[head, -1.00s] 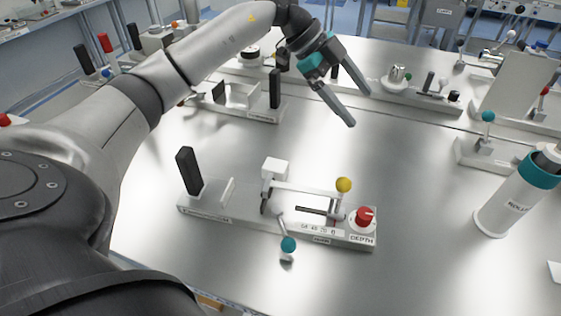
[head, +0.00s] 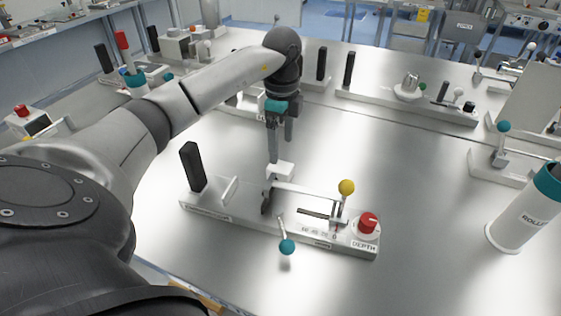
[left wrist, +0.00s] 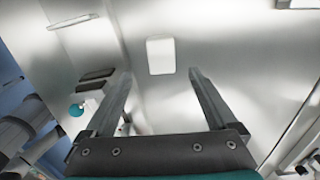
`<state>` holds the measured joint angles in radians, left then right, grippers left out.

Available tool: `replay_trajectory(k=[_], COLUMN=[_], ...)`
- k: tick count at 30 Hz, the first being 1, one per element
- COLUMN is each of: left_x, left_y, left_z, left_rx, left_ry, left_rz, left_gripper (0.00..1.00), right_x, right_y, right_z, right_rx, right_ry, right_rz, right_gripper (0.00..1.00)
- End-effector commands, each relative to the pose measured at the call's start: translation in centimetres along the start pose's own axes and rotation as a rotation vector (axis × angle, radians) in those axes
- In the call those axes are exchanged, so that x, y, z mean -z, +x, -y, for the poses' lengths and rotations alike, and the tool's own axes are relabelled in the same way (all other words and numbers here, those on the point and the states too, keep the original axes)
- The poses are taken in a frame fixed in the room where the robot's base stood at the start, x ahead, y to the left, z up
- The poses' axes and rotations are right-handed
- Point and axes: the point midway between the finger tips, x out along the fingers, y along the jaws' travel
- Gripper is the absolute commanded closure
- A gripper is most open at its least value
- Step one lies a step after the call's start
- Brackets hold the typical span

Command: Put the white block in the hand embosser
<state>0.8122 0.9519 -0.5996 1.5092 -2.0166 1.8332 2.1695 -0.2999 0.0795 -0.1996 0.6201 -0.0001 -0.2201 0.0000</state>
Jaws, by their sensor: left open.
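The white block (head: 281,170) shows near the middle of the head view, at the back edge of the front station. It also shows in the left wrist view (left wrist: 160,54), just beyond the fingertips and between their lines, with bare metal around it. My left gripper (head: 280,153) points down over the block, open and empty; its open fingers also show in the left wrist view (left wrist: 160,74). The front station (head: 220,208) has a yellow ball lever, a teal ball lever and a red DEPTH knob. I cannot read whether it is the hand embosser. My right gripper is not in view.
A black upright post (head: 193,166) stands at the front station's left end. A white cylinder with a teal band (head: 517,223) stands at the right. More stations, one with a metal knob (head: 411,84), line the back. The table between is clear.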

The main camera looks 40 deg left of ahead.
Motion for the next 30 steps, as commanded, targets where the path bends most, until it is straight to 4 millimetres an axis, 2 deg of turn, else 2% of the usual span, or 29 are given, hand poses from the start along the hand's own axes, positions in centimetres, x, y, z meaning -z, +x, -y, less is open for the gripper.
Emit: replay_trajectory(k=[1,8,16,26,30], left_x=[0.0,-0.1,-0.3,-0.3,-0.3], left_y=[0.8,2.3,6.1,6.7,6.7], left_z=[0.0,0.0,0.2,0.2,0.2], left_rx=[-0.002,-0.001,-0.001,0.001,0.001], left_ry=[0.001,0.001,0.001,0.002,0.002], left_rz=[-0.001,-0.001,-0.001,-0.002,-0.002], left_gripper=[0.09,0.09,0.09,0.09,0.24], right_x=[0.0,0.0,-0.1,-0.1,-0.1], right_y=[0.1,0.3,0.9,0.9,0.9], right_z=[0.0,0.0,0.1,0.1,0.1], right_rx=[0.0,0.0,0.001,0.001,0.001], right_ry=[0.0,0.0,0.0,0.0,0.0], right_rz=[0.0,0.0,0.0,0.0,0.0], right_gripper=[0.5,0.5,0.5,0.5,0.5])
